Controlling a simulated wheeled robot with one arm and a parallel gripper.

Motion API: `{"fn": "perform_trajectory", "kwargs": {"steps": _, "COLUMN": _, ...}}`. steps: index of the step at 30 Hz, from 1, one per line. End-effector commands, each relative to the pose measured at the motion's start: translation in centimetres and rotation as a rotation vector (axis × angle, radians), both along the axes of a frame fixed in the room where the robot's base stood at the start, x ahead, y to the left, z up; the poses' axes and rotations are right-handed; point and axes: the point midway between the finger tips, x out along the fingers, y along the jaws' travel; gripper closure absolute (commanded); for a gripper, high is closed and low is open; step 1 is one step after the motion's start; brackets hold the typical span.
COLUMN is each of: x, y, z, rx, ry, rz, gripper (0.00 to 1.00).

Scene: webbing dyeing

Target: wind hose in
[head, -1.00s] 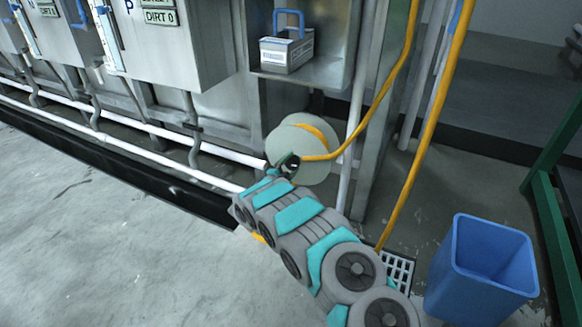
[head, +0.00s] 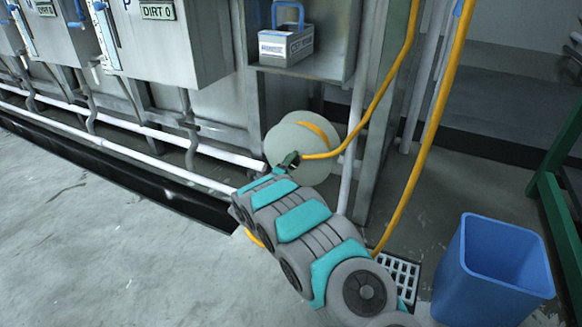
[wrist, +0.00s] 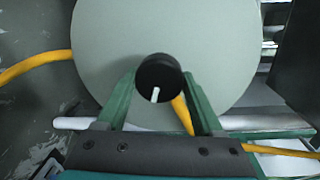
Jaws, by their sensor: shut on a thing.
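A hose reel (head: 306,165) with pale grey-green round discs is mounted low by the metal cabinet's post. Yellow hose (head: 320,129) shows wound between its discs, and a yellow length (head: 380,90) runs from it up to the top. In the wrist view the reel disc (wrist: 110,40) fills the middle. My gripper (wrist: 158,92) is shut on a black round knob (wrist: 158,74) in front of the disc. The knob has a small white mark. Hose (wrist: 32,66) also shows left of the disc. In the head view my arm hides part of the reel's lower front.
A blue bin (head: 492,270) stands at the right by a floor drain grate (head: 402,273). A second yellow hose stretch (head: 428,140) hangs near it. White pipes (head: 160,136) run low along the cabinets. Open floor lies at left.

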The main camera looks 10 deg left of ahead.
Motion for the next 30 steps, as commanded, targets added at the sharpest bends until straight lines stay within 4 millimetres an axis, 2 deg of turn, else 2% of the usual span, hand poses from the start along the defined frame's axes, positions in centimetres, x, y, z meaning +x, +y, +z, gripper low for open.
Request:
{"fn": "perform_trajectory", "kwargs": {"steps": 13, "x": 0.00, "y": -0.23, "z": -0.15, "rx": 0.007, "ry": 0.000, "rz": -0.004, "gripper": 0.87}}
{"fn": "perform_trajectory", "kwargs": {"steps": 14, "x": 0.00, "y": -0.23, "z": -0.16, "rx": 0.007, "ry": 0.000, "rz": -0.004, "gripper": 0.28}}
{"fn": "perform_trajectory", "kwargs": {"steps": 21, "x": -0.01, "y": -0.12, "z": -0.10, "rx": 0.006, "ry": -0.001, "rz": -0.002, "gripper": 0.02}}
{"fn": "perform_trajectory", "kwargs": {"steps": 30, "x": -0.28, "y": 0.06, "z": -0.03, "rx": 0.005, "ry": -0.001, "rz": 0.000, "gripper": 0.02}}
